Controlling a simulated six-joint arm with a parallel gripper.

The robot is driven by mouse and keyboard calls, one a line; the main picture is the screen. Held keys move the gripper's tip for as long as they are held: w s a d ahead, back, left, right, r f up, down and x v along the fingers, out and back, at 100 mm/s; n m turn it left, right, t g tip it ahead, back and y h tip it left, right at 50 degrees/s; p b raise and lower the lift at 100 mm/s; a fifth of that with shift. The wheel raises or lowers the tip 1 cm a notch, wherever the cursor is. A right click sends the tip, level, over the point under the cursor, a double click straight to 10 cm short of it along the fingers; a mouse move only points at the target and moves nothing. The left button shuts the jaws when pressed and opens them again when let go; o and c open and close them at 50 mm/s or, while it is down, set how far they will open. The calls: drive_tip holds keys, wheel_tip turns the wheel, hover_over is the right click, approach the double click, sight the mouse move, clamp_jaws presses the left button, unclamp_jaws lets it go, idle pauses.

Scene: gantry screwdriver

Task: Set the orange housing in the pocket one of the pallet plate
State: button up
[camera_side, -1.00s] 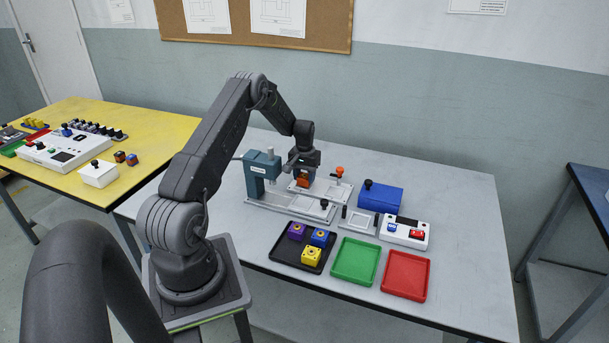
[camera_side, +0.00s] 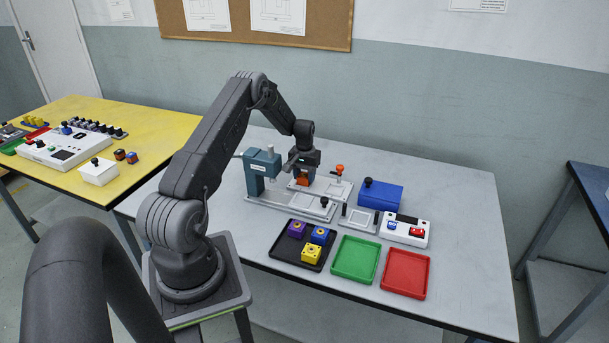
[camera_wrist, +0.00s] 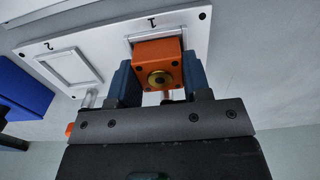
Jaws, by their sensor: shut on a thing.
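My gripper (camera_wrist: 157,85) is shut on the orange housing (camera_wrist: 158,62), with a jaw on each side of it. The housing has a brass ring on the face toward the wrist camera. In the side view the housing (camera_side: 303,181) shows below my gripper (camera_side: 304,176), over the left part of the pallet plate (camera_side: 324,193). In the wrist view the plate (camera_wrist: 85,35) is white, with pockets marked 1 and 2. The housing covers most of pocket one (camera_wrist: 158,38); pocket two (camera_wrist: 68,68) is empty. I cannot tell whether the housing touches the plate.
A teal screwdriver stand (camera_side: 262,171) is just left of my gripper. An orange-topped clamp (camera_side: 339,170) rises at the plate's right. A blue box (camera_side: 381,195) stands further right. A black tray (camera_side: 279,252) holds purple, blue and yellow housings. Green (camera_side: 355,259) and red (camera_side: 405,273) trays are empty.

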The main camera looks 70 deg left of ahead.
sight(305, 174)
drive_tip(key=o, duration=1.3)
drive_tip(key=shift+c, duration=0.2)
drive_tip(key=shift+r, duration=3.95)
